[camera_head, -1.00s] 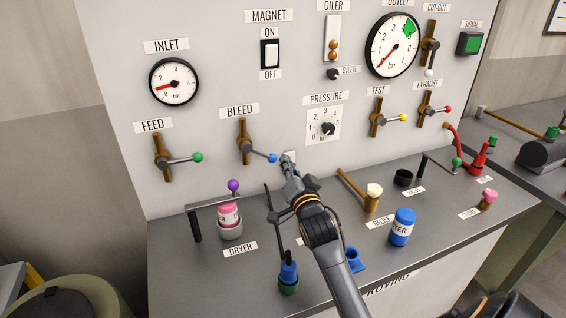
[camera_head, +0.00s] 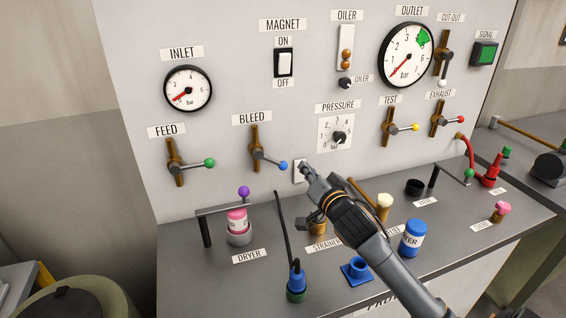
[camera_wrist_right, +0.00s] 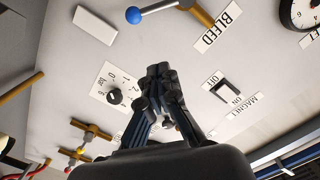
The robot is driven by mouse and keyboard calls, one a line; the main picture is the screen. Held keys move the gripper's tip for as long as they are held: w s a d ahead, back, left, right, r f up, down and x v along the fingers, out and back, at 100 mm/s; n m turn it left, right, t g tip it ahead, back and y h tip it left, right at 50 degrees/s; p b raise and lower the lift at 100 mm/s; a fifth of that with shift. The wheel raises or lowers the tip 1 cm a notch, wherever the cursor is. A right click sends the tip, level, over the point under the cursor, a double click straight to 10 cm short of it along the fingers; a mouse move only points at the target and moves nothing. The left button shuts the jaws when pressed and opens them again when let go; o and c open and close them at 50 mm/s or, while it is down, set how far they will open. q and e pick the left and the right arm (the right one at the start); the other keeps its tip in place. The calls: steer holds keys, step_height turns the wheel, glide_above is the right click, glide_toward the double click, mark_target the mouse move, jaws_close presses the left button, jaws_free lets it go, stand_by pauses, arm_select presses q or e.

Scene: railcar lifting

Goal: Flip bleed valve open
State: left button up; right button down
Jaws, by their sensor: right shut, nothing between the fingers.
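The bleed valve (camera_head: 257,148) is on the upright panel under the BLEED label. It has a brass pipe and a grey lever that points right and slightly down, ending in a blue ball (camera_head: 283,166). The blue ball also shows at the top of the right wrist view (camera_wrist_right: 134,15). My right gripper (camera_head: 306,170) is shut and empty. It is right of the blue ball and apart from it, in front of a small white plate on the panel. The right wrist view shows its closed fingers (camera_wrist_right: 160,75). My left gripper is not in view.
The feed valve (camera_head: 176,163) with a green ball is left of the bleed valve. The pressure knob (camera_head: 340,138) is to the right. Below, the bench holds a dryer canister (camera_head: 237,222), a blue plug (camera_head: 296,277) with a cable and a blue jar (camera_head: 413,239).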

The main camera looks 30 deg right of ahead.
mark_target(271, 160)
steer(key=w+f+p, duration=0.3)
steer(key=w, duration=0.8)
steer(key=shift+f+p, duration=0.3)
steer(key=shift+a+f+m+b, duration=0.2)
steer(key=shift+f+m+b, duration=0.2)
steer(key=shift+m, duration=0.3)
steer(key=a+f+m, duration=0.1)
steer(key=m, duration=0.1)
steer(key=a+f+m, duration=0.1)
steer(key=m, duration=0.1)
steer(key=a+f+m, duration=0.1)
steer(key=m, duration=0.2)
steer(key=shift+w+f+b, duration=0.1)
steer(key=shift+w+b, duration=0.2)
steer(key=shift+w, duration=0.1)
steer(key=shift+a+y, duration=0.15)
steer(key=shift+y, duration=0.15)
stand_by(0.4)
